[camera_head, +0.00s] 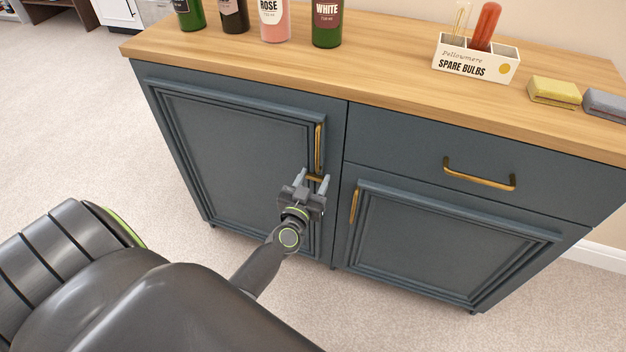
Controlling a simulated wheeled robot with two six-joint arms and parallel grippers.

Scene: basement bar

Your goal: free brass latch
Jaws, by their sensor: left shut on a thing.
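A small brass latch (314,178) sits on the blue cabinet's left door (235,150), just below that door's upright brass handle (319,148). My left gripper (312,181) is at the latch, with its fingers shut on it, one on each side. The fingers and wrist hide part of the latch and the door frame behind it. The left door looks closed. My right gripper is not in the picture.
Bottles, including a pink one (274,20), stand on the wooden top (380,75). A spare bulbs box (476,61) and a yellow block (554,92) are farther right. A drawer handle (479,175) and right door handle (354,205) stick out. Carpet (60,120) is clear at left.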

